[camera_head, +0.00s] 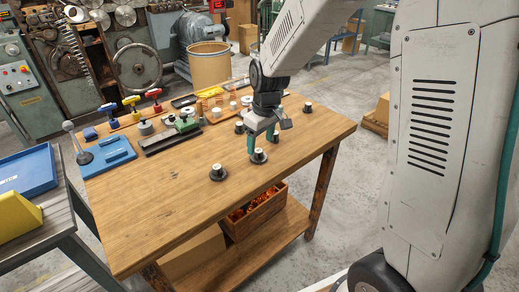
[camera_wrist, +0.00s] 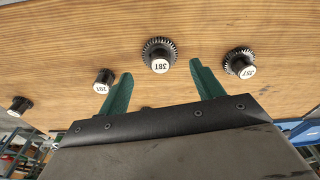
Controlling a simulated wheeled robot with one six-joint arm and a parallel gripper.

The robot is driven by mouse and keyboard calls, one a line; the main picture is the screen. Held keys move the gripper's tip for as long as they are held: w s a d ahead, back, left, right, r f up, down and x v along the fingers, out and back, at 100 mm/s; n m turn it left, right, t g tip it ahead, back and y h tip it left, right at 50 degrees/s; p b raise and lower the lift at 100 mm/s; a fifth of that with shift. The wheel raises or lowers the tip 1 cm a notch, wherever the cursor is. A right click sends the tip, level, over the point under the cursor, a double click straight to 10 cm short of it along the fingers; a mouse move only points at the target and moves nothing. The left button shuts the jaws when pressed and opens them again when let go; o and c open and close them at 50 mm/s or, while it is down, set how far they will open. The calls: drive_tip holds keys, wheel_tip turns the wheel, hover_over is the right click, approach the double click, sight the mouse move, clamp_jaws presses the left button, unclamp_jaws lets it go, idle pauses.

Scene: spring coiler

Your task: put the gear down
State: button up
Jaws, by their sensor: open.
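Several dark gears with white-topped hubs stand apart on the wooden table (camera_head: 150,225). In the wrist view, the gear marked 38T (camera_wrist: 158,55) stands upright on the wood, just beyond the fingertips and between their lines. It also shows in the head view (camera_head: 258,156), just below my gripper (camera_head: 262,142). The green fingers of my gripper (camera_wrist: 160,75) are spread, with nothing held between them. A smaller gear (camera_wrist: 103,80) is left of the left finger, and a toothed gear (camera_wrist: 240,62) is right of the right finger.
Another gear (camera_head: 308,107) stands near the right edge, and one (camera_head: 240,127) behind my gripper. Toggle clamps (camera_head: 132,105), a blue fixture (camera_head: 106,154) and a dark tray (camera_head: 168,139) fill the back left.

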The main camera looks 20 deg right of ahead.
sight(263, 159)
wheel_tip(263, 159, up, 8)
drive_tip(key=s+d+r+m, duration=0.1)
drive_tip(key=s+r, duration=0.3)
drive_tip(key=s, duration=0.3)
drive_tip(key=s+d+r+m, duration=0.1)
drive_tip(key=s+r, duration=0.2)
drive_tip(key=s, duration=0.4)
drive_tip(key=s+m, duration=0.3)
drive_tip(key=s, duration=1.2)
drive_tip(key=shift+s+d+r+m+h, duration=0.3)
drive_tip(key=shift+s+d+r, duration=0.05)
drive_tip(key=shift+s+d, duration=0.1)
